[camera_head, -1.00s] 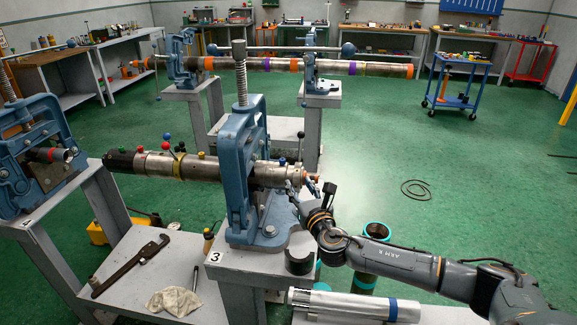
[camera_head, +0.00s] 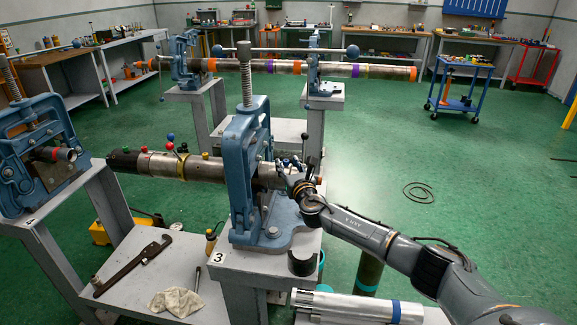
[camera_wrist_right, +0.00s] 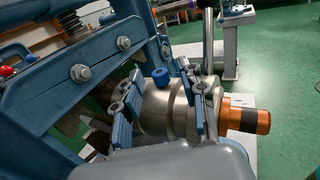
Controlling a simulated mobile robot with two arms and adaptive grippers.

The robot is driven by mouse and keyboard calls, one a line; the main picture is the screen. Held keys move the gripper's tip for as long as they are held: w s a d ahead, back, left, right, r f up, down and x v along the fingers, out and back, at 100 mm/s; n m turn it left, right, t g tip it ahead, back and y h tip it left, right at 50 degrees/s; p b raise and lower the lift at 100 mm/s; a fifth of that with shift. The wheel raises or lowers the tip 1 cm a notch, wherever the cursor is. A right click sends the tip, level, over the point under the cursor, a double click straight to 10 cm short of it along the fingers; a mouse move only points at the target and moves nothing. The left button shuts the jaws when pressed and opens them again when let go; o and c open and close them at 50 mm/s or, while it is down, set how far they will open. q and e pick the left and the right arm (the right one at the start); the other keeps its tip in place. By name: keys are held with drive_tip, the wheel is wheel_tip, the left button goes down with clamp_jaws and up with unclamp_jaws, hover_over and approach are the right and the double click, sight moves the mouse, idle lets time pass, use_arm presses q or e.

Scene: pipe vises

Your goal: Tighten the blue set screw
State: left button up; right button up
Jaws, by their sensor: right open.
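The blue set screw (camera_wrist_right: 160,76) stands up on the steel collar of the pipe (camera_wrist_right: 156,112) in the right wrist view. My right gripper (camera_wrist_right: 160,101) is open. One finger is left of the screw and the other right of it, with blue pads facing inward over the collar. I cannot tell whether the pads touch anything. In the head view my right gripper (camera_head: 287,163) is at the right end of the clamped pipe (camera_head: 222,168), and the fingers largely cover the screw. My left gripper is not in view.
The blue pipe vise (camera_head: 243,150) stands close left of my right gripper. An orange and dark pipe end (camera_wrist_right: 246,119) sticks out beyond the right finger. A wrench (camera_head: 133,264) and a rag (camera_head: 176,302) lie on the lower shelf. Green floor is open to the right.

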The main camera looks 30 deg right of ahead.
clamp_jaws()
drive_tip(key=shift+a+r+m+g+h+p, duration=0.1)
drive_tip(key=shift+a+m+g+h+p, duration=0.1)
drive_tip(key=shift+m+h+p, duration=0.4)
drive_tip(key=shift+a+m+g+h+p, duration=0.15)
drive_tip(key=shift+m+g+h+p, duration=0.2)
drive_tip(key=shift+h, duration=0.35)
drive_tip(key=shift+w+a+m+g+h, duration=0.15)
drive_tip(key=shift+m+g+h, duration=0.2)
drive_tip(key=shift+m+h, duration=0.65)
drive_tip(key=h, duration=0.1)
drive_tip(key=m+g+h+b, duration=0.1)
drive_tip(key=h, duration=0.1)
drive_tip(key=shift+w+a+f+m+g+b, duration=0.15)
drive_tip(key=shift+a+f+m+g+b, duration=0.1)
drive_tip(key=shift+m+g+b, duration=0.15)
drive_tip(key=shift+m+g+h+b, duration=0.8)
drive_tip(key=shift+h+b, duration=0.1)
drive_tip(key=shift+h, duration=0.2)
drive_tip(key=shift+w+r+m+g+h+b, duration=0.1)
drive_tip(key=shift+r+m+g+h+b, duration=0.05)
drive_tip(key=shift+m+g+h+b, duration=0.3)
